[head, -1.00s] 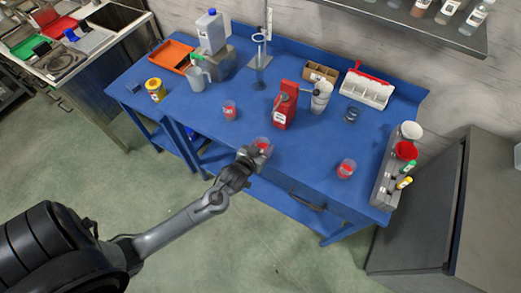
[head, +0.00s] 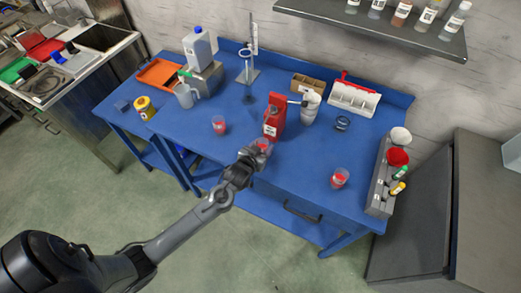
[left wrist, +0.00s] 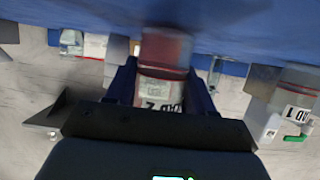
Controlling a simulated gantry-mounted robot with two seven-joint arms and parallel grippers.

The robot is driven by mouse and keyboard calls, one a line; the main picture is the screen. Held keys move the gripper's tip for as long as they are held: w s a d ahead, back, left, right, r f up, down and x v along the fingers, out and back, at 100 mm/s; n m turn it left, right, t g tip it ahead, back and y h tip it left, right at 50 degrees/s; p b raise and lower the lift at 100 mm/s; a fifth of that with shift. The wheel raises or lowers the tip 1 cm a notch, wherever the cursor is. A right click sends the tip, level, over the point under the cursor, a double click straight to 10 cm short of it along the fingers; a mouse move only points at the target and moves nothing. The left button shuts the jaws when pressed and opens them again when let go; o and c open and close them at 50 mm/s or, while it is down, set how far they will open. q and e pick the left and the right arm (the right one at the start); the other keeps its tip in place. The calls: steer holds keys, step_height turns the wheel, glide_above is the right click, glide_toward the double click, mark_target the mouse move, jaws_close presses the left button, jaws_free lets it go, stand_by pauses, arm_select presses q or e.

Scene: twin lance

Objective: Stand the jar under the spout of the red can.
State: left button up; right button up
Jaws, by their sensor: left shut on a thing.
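In the left wrist view the jar (left wrist: 165,48) sits between the dark fingers (left wrist: 162,90). I cannot tell whether it touches the table. Two similar jars stand on the table, one left of the can (head: 219,125) and one at the right front (head: 339,178). My right gripper is not in view.
A white container (head: 310,112) stands under or beside the spout; I cannot tell which. A ring stand (head: 247,85), cardboard box (head: 308,87) and white rack (head: 353,98) are behind. A grey rack (head: 380,185) is at right. The table between can and right jar is clear.

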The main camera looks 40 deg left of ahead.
arm_select(q)
steer(key=shift+w, duration=0.1)
stand_by(0.3)
steer(key=o, duration=1.1)
steer(key=p+v, duration=0.1)
steer(key=v, duration=0.9)
steer(key=shift+s, duration=0.45)
